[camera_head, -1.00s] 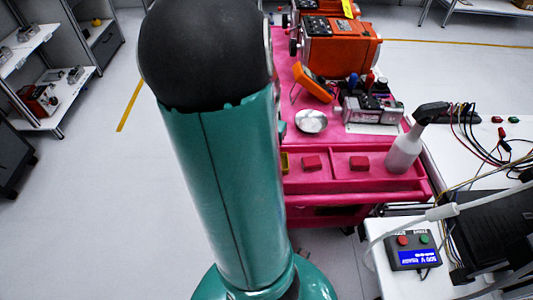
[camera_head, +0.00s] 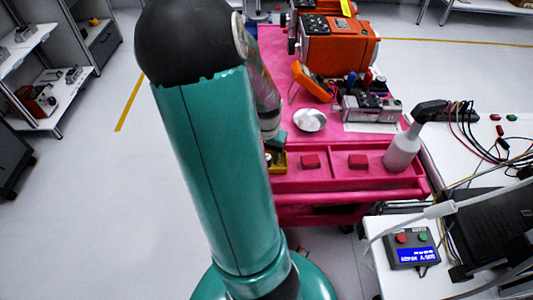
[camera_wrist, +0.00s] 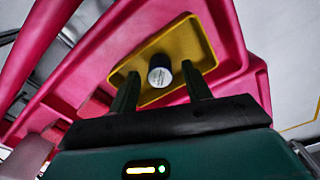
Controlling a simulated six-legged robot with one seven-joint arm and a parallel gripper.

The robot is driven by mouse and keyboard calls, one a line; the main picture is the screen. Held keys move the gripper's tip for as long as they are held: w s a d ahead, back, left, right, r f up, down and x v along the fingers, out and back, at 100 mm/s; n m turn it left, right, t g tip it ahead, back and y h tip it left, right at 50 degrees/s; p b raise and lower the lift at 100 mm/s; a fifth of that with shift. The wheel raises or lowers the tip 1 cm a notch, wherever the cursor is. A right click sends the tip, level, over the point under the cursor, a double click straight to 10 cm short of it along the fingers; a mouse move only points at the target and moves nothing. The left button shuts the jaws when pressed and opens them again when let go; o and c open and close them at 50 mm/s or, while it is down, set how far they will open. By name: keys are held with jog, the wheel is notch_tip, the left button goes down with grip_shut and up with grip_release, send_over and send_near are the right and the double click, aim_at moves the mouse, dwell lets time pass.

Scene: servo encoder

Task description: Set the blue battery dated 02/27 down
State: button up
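A small cylinder with a pale round end and dark side (camera_wrist: 160,72), likely the battery, is seen end-on over a yellow tray (camera_wrist: 205,45) in the wrist view. Its date cannot be read and no blue is clear. My gripper (camera_wrist: 160,70) is open, one dark finger on each side, with yellow tray showing between each finger and the cylinder. In the head view the yellow tray (camera_head: 279,163) is at the left end of the pink cart's front compartments, and my arm hides part of it.
A white bench with cables and a control box (camera_head: 412,248) stands right.

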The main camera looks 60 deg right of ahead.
notch_tip(320, 180, up, 12)
jog(key=shift+r, duration=0.2)
dwell(0.5)
jog(key=w+a+r+n+t, duration=0.1)
jog(key=w+a+r+n, duration=0.3)
jog(key=a, duration=0.3)
jog(key=w+a+r+n+t, duration=0.2)
jog(key=w+a+n, duration=0.1)
jog(key=w+a, duration=0.45)
jog(key=a+r+n+t, duration=0.1)
jog(key=a+n, duration=0.4)
jog(key=a, duration=0.5)
jog(key=s+a+r+n+t, duration=0.1)
jog(key=a+r+n, duration=0.3)
jog(key=a, duration=0.7)
jog(key=shift+a+r+n+t, duration=0.3)
jog(key=shift+r+n, duration=0.05)
jog(key=shift+n, duration=0.15)
jog(key=shift+s, duration=0.1)
jog(key=shift+c, duration=0.2)
